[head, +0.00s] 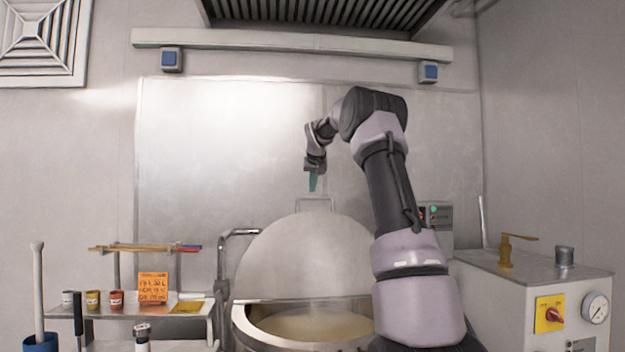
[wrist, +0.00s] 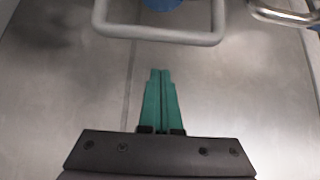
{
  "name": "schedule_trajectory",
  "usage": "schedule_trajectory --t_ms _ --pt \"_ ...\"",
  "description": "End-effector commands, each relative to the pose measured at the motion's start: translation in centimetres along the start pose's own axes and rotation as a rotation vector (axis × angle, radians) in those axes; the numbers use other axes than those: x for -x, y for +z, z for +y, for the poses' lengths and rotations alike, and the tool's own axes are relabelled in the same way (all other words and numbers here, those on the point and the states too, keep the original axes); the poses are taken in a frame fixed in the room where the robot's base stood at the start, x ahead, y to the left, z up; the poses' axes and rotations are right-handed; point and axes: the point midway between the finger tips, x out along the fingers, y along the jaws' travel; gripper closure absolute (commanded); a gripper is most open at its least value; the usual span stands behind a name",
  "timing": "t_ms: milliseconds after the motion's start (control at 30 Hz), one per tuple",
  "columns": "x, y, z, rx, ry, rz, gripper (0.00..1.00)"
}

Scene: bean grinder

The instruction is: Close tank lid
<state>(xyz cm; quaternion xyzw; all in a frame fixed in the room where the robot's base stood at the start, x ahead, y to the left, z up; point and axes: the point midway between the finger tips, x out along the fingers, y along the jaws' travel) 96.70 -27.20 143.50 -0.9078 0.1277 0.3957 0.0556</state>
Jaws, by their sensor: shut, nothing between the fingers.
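The tank (head: 240,328) is a round steel vessel at the lower middle of the head view, with pale contents showing inside. Its tank lid (head: 300,258) is a large grey disc standing raised and open behind the opening. A squared wire handle (head: 301,202) rises from the lid's top edge. In the wrist view a rounded grey bar loop (wrist: 158,37), which looks like this handle, lies just beyond the fingertips. My gripper (head: 313,188) has teal fingers pointing down, just above the handle in the head view. In the wrist view the fingers (wrist: 160,74) are together and empty, apart from the loop.
A bent steel pipe (head: 222,262) stands left of the lid. A side shelf (head: 190,312) holds small jars and an orange card (head: 153,287). A machine cabinet (head: 490,285) with a gauge (head: 595,308) stands at right.

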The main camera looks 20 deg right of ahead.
Motion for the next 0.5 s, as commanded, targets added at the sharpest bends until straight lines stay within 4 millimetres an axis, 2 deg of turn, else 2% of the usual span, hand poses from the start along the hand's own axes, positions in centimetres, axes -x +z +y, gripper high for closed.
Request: schedule_trajectory --t_ms 100,200,300,500 --pt "-2.3 0.1 0.0 -0.001 0.000 -0.002 1.00" --pt "-3.6 0.1 0.1 -0.001 0.000 0.000 1.00" --pt "-2.3 1.2 0.1 0.000 0.002 0.001 1.00" --pt "-1.2 2.7 0.1 0.000 0.001 0.000 1.00"
